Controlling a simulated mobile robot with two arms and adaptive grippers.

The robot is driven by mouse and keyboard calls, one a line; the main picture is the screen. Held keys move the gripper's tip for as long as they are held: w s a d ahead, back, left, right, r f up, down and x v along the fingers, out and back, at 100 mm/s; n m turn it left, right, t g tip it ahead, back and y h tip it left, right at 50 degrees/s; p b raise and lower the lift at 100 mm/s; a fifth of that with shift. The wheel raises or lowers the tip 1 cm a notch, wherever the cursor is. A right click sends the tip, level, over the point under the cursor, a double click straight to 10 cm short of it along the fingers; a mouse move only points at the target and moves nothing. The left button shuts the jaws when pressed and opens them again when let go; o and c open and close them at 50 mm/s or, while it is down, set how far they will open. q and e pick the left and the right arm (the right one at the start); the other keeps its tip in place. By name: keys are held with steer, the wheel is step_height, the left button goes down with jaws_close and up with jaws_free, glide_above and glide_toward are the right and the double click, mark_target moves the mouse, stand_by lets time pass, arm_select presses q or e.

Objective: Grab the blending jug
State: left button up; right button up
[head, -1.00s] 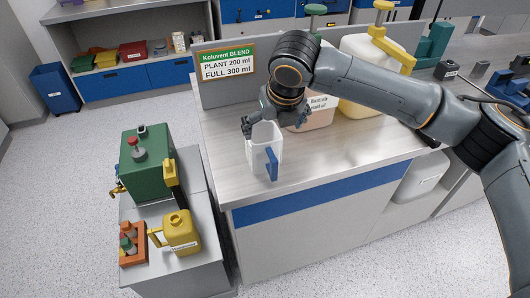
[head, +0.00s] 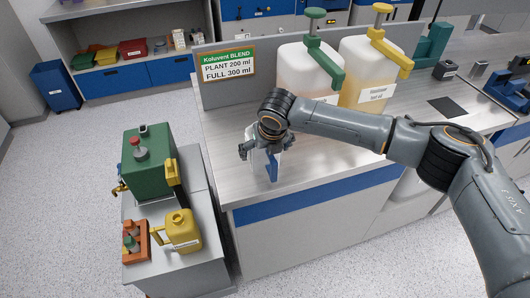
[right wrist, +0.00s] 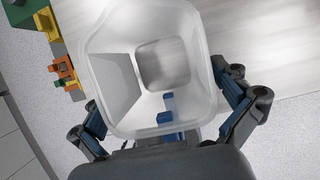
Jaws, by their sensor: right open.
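The blending jug (head: 272,168) is a clear, square-mouthed jug with a blue handle, standing upright on the bench near its front left corner. In the right wrist view the jug (right wrist: 115,85) is seen from above, looking into its empty inside, with part of the blue handle low down. My right gripper (head: 265,147) is above and around the jug's upper part, hiding much of it. Its open fingers (right wrist: 163,105) stand on either side of the jug; whether they touch it I cannot tell. My left gripper is not in view.
Two large dispensers, one with a green pump (head: 310,75) and one with a yellow pump (head: 375,65), stand behind the arm. A blend sign (head: 227,66) is on the panel. A lower cart holds a green machine (head: 148,170) and a yellow canister (head: 181,232).

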steer(key=shift+c, duration=0.4)
steer(key=shift+s, duration=0.1)
steer(key=c, duration=1.1)
steer(key=shift+c, duration=0.2)
